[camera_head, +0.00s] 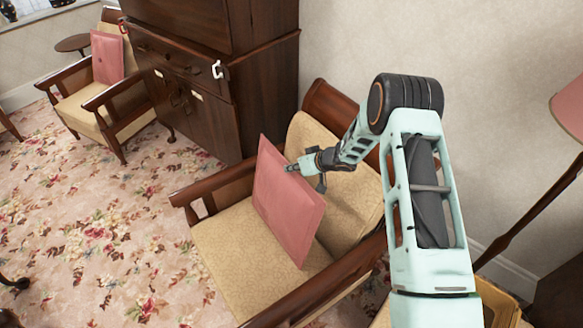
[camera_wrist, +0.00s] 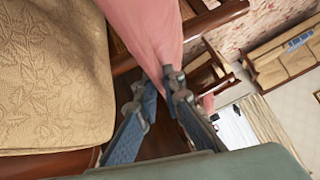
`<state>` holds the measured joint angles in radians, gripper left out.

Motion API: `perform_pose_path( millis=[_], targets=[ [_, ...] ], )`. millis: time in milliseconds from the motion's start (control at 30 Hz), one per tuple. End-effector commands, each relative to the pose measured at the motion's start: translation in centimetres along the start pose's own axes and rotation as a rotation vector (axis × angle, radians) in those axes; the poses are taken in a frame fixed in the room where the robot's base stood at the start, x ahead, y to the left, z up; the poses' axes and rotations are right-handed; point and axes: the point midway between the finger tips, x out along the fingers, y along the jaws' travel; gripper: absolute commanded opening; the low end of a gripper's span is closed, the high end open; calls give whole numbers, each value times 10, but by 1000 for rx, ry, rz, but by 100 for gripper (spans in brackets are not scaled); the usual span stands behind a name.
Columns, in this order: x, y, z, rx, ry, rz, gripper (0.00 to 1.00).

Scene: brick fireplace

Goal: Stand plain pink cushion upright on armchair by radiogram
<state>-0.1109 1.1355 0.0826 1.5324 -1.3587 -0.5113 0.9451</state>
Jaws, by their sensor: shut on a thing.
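The plain pink cushion (camera_head: 284,202) stands on its lower edge on the seat of the near armchair (camera_head: 225,245), tilted a little. It is in front of the tan backrest, with a visible gap to it. My gripper (camera_head: 291,168) is shut on the cushion's upper edge, reaching from the backrest side. In the wrist view the pink cloth (camera_wrist: 150,30) is pinched between my fingertips (camera_wrist: 167,80), and the tan backrest (camera_wrist: 50,75) is at the left. The cushion's underside contact with the seat is partly hidden in the wrist view.
A dark wooden cabinet (camera_head: 195,75) stands directly behind the armchair. Another armchair (camera_head: 85,105) with a buttoned pink cushion (camera_head: 107,57) is at the far left. A floor lamp with a pink shade (camera_head: 569,108) is at the right. Floral carpet (camera_head: 90,240) is open at the left.

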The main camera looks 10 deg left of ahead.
Motion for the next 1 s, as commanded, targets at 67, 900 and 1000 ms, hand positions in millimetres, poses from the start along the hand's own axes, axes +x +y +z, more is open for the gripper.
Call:
perform_pose_path(
  millis=[67, 900, 1000],
  targets=[
    [-1, 3, -3, 0, 4, 1, 0],
    [-3, 49, -4, -1, 3, 0, 0],
    [-3, 50, -4, -1, 3, 1, 0]
  ],
)
